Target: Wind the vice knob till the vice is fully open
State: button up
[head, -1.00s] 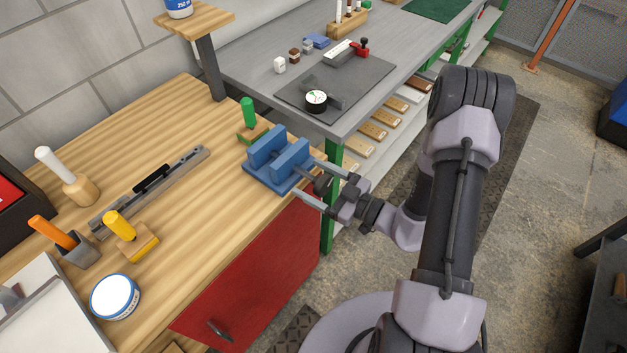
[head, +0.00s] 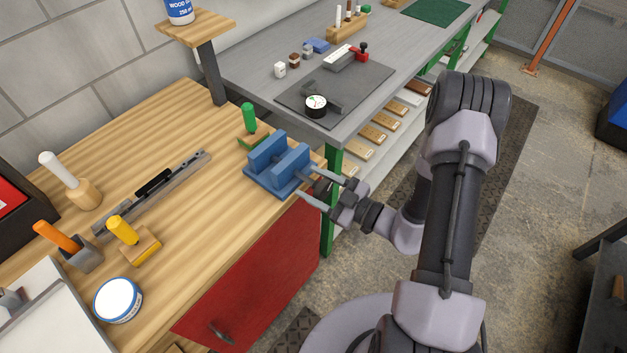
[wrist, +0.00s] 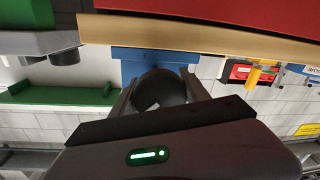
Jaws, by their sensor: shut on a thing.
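The blue vice (head: 270,184) stands at the right edge of the wooden bench, with a visible gap between its two upright blue jaws. Its dark round knob (head: 322,187) is on the side facing my arm, partly hidden by the fingers. My gripper (head: 312,182) reaches in from the right and is shut on the knob, one finger on each side. In the wrist view, the dark knob (wrist: 158,90) fills the space between the fingers, with the blue vice body (wrist: 150,56) behind it. How far the knob is turned cannot be told.
A green-handled tool (head: 249,118) in a block stands close behind the vice. A steel rail (head: 150,195), yellow-handled tool (head: 122,230) and round tin (head: 117,300) lie further left. A grey table (head: 240,75) adjoins behind; a red cabinet door (head: 255,280) is below.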

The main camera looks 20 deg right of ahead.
jog(key=shift+s+a+f+n+h+p, duration=0.2)
jog(key=shift+n+p, duration=0.6)
jog(key=shift+n, duration=1.3)
jog(key=shift+w+d+n+h+p, duration=0.1)
jog(key=shift+n+h+p, duration=0.2)
jog(key=shift+n+p, duration=1.15)
jog(key=shift+n+b, duration=0.65)
jog(key=shift+n, duration=0.1)
jog(key=o, duration=1.3)
jog(key=shift+o, duration=0.2)
jog(key=p+v, duration=0.3)
jog(key=v, duration=1.4)
jog(key=shift+s, duration=0.2)
